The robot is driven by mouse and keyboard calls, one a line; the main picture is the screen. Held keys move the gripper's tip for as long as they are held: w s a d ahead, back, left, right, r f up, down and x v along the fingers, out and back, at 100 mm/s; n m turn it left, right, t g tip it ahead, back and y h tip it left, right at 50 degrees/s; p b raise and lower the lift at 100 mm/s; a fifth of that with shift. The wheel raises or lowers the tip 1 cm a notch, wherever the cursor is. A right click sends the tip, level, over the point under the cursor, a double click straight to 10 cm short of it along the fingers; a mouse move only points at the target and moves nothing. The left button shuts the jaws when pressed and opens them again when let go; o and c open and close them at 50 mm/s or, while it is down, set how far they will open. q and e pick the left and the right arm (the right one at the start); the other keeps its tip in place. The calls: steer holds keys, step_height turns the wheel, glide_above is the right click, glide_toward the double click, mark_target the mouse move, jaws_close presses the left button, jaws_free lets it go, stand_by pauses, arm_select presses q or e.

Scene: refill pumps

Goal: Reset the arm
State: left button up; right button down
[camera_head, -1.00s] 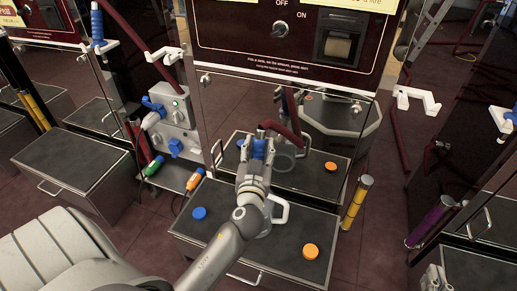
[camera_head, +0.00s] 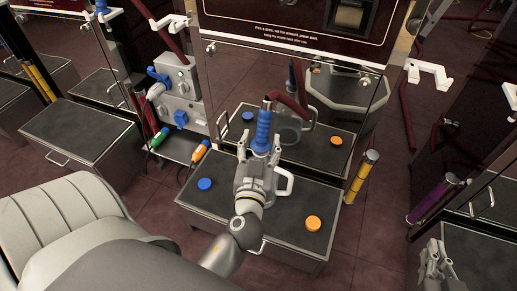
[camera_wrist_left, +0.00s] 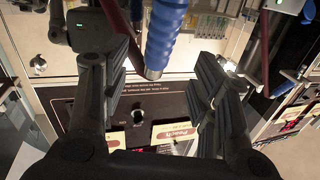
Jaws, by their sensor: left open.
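My left gripper (camera_head: 259,160) is open and empty above the grey counter box (camera_head: 225,207) in the middle. A blue ribbed grip (camera_head: 263,130) with a dark red hose stands upright just beyond its fingers. In the left wrist view the blue grip (camera_wrist_left: 165,35) shows beyond the gap between the spread fingers (camera_wrist_left: 162,75), apart from them. A clear jug with a white handle (camera_head: 287,183) is partly hidden behind my left gripper. My right gripper (camera_head: 437,252) is at the lower right, small and partly cut off; its fingers are hard to judge.
A blue cap (camera_head: 205,184) and an orange cap (camera_head: 313,223) lie on the counter box. A mirrored panel (camera_head: 340,95) rises behind it. A yellow tube (camera_head: 360,178) stands at its right, and a white hook bracket (camera_head: 428,72) sticks out at right. Floor is clear between.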

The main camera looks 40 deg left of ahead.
arm_select(q)
steer(key=shift+v, duration=1.6)
